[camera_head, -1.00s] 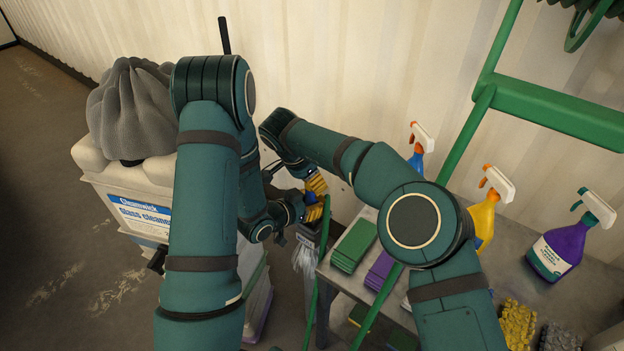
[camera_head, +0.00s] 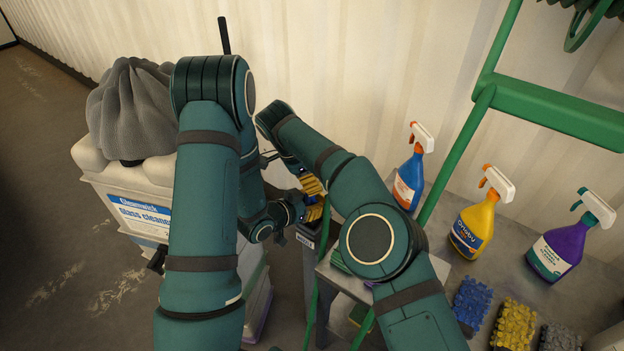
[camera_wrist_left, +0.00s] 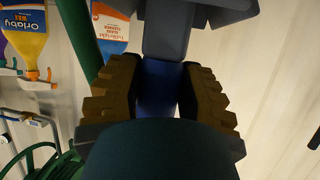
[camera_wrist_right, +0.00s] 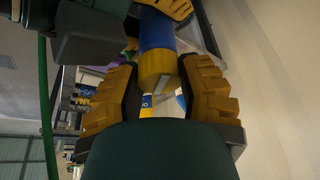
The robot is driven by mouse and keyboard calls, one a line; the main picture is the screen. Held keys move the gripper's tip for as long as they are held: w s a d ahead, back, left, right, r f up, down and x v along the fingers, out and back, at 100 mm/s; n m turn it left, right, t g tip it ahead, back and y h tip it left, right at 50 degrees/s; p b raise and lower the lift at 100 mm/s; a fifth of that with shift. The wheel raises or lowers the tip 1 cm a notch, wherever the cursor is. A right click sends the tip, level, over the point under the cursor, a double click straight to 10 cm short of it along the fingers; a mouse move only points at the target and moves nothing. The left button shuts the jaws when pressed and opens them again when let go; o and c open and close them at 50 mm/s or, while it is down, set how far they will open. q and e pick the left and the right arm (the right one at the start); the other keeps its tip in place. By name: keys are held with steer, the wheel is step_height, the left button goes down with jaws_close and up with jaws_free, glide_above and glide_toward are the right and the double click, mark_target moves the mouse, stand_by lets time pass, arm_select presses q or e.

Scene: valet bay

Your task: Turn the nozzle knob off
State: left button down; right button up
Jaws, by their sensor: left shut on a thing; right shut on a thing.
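The nozzle has a blue body (camera_wrist_right: 157,32) and a yellow knob (camera_wrist_right: 156,66) at its end. In the left wrist view the blue body (camera_wrist_left: 157,88) sits between the yellow pads of my left gripper (camera_wrist_left: 155,92), which is shut on it. In the right wrist view the pads of my right gripper (camera_wrist_right: 158,92) are shut around the yellow knob. In the head view both grippers meet close together, right (camera_head: 312,186) above left (camera_head: 312,213), and largely hide the nozzle. The knob's setting cannot be read.
A grey cart (camera_head: 345,283) stands below the grippers. A white container (camera_head: 130,215) is at left. A green frame (camera_head: 555,112) rises at right; the corrugated wall is close behind.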

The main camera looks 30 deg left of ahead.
steer(key=shift+f, duration=0.15)
steer(key=o, duration=1.2)
